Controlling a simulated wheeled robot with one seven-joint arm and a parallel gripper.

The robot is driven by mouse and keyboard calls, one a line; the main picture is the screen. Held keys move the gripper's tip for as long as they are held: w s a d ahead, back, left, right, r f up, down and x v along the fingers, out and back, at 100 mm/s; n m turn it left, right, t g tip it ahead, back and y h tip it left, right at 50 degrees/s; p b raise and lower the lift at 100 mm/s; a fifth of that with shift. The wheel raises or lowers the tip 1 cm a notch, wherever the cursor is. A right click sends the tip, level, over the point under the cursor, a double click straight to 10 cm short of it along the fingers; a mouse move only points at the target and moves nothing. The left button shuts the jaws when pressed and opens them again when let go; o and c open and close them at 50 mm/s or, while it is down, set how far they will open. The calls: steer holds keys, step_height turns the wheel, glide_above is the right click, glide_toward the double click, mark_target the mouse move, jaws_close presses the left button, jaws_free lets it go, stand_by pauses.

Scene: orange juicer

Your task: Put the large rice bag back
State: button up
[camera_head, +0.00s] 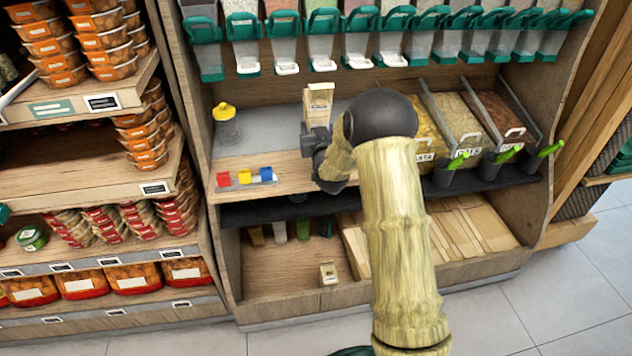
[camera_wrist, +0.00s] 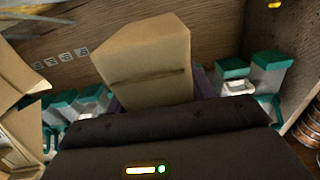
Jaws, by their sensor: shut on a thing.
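A tan paper bag (camera_head: 319,96) stands upright in my gripper (camera_head: 317,130), above the middle shelf of the wooden dispenser unit. The gripper is shut on the lower part of the bag; my arm hides some of the shelf to the right. In the wrist view the bag (camera_wrist: 146,62) fills the upper middle, with a fold line across it. No writing can be read on it, so I cannot confirm it is the large rice bag. A smaller tan bag (camera_head: 328,273) stands on the bottom shelf.
Green-lidded dispensers (camera_head: 300,35) hang above. A yellow-topped jar (camera_head: 224,122) and small coloured blocks (camera_head: 244,176) are on the middle shelf's left. Bins of dry goods (camera_head: 452,118) stand to the right. Flat brown bags (camera_head: 478,235) lie on the bottom shelf.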

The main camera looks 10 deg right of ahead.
steer(key=shift+w+r, duration=0.2)
steer(key=shift+r, duration=0.35)
steer(key=shift+f+b, duration=0.55)
steer(key=shift+f, duration=2.6)
steer(key=shift+f+b, duration=0.3)
steer(key=shift+f, duration=1.6)
steer(key=shift+f, duration=0.2)
steer(key=o, duration=1.3)
steer(key=shift+r, duration=0.1)
steer(key=shift+c, duration=0.2)
